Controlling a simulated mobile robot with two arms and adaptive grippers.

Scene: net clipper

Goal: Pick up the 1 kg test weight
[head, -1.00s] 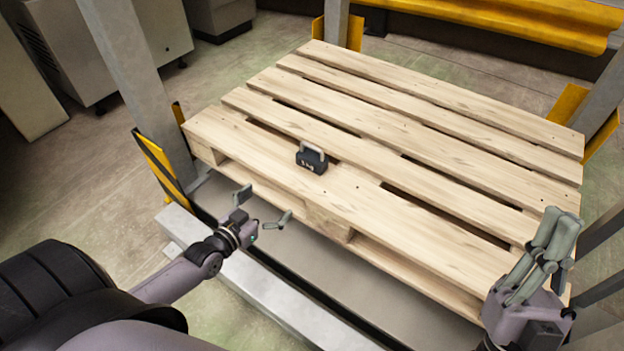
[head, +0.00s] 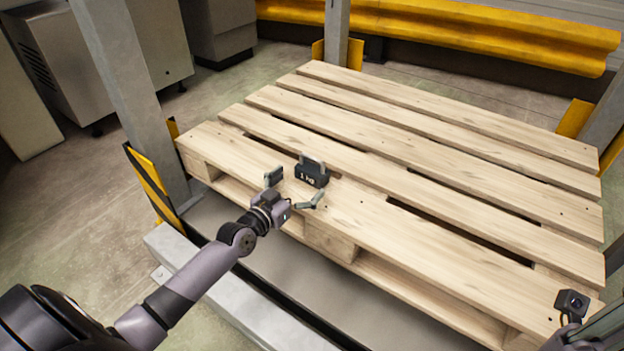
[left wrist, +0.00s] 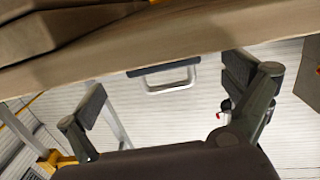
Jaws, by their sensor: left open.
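The 1 kg test weight (head: 312,176) is a small black block with a grey handle on top and white lettering on its front. It stands upright on the near board of the wooden pallet (head: 400,150), close to the pallet's left end. My left gripper (head: 293,187) is open and empty just in front of the weight, fingers spread. In the left wrist view the weight (left wrist: 150,70) and its pale handle appear upside down, between the two open fingers and beyond them. My right gripper's fingers are not in view.
A grey rack post (head: 120,90) with a yellow-black guard (head: 152,182) stands left of the pallet. A grey rack beam (head: 225,300) runs along the front. A yellow barrier (head: 450,35) is behind. The rest of the pallet top is clear.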

